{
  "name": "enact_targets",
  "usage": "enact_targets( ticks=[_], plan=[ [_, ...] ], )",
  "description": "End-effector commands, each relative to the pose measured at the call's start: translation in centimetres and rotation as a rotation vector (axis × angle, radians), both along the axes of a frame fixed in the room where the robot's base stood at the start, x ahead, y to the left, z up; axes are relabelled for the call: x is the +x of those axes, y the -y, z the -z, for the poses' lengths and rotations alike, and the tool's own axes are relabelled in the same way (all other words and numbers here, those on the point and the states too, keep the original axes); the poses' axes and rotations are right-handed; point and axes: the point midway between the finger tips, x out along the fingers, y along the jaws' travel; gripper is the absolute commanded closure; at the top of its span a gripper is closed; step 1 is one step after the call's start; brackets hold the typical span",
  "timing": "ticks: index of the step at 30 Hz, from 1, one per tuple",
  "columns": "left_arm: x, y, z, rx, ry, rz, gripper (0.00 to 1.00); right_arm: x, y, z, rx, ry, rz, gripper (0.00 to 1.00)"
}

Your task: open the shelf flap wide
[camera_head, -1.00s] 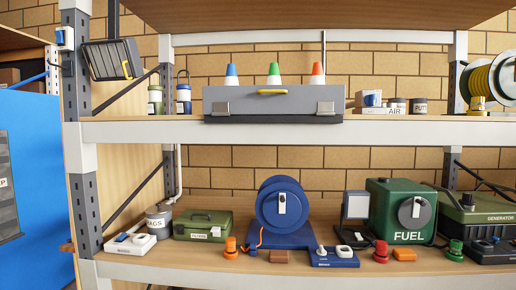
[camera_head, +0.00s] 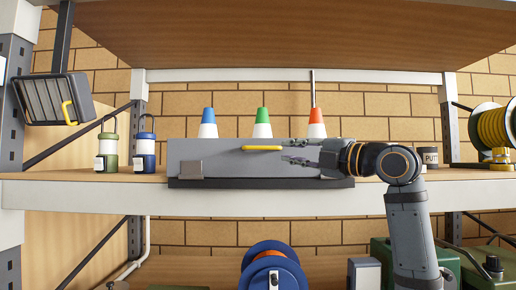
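The shelf flap (camera_head: 222,160) is a grey upright panel on the middle shelf, standing on a dark base strip. A yellow bar handle (camera_head: 262,149) sits near its upper middle. A grey hinge block (camera_head: 190,171) shows at its lower left; the one at lower right is hidden behind my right gripper. My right gripper (camera_head: 287,151) is in front of the flap's right part, fingers pointing left toward the handle's right end. Its fingers are apart, with nothing visible between them. I cannot tell whether it touches the handle. My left gripper is out of view.
Blue, green and orange-topped cones (camera_head: 262,124) stand behind the flap. Green and blue lanterns (camera_head: 144,150) stand to its left. A dark can (camera_head: 429,157) and a yellow reel (camera_head: 495,127) are to the right. A blue reel (camera_head: 273,262) is on the lower shelf.

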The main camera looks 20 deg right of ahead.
Motion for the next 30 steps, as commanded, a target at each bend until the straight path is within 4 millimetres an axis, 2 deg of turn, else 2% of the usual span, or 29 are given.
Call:
enact_targets(
  ticks=[3, 7, 11, 15, 19, 26, 30],
  plan=[
    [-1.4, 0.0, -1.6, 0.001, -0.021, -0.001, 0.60, 1.7, -1.0, -0.8, 0.005, -0.005, -0.005, 0.79],
    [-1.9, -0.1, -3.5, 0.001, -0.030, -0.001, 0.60, 4.2, -2.5, -1.3, 0.005, -0.006, -0.005, 0.79],
    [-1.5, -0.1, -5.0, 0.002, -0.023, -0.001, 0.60, 6.4, -3.7, -1.5, 0.005, -0.006, -0.004, 0.79],
    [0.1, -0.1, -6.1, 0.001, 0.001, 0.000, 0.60, 8.1, -4.5, -1.5, 0.005, -0.004, -0.002, 0.79],
    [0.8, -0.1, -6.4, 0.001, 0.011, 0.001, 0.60, 8.7, -4.9, -1.3, 0.004, -0.003, -0.001, 0.79],
    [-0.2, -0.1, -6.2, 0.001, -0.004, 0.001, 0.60, 8.8, -4.9, -1.2, 0.004, -0.003, 0.000, 0.79],
    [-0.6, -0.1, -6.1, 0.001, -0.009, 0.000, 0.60, 8.8, -4.9, -1.2, 0.004, -0.003, 0.000, 0.97]
  ],
)
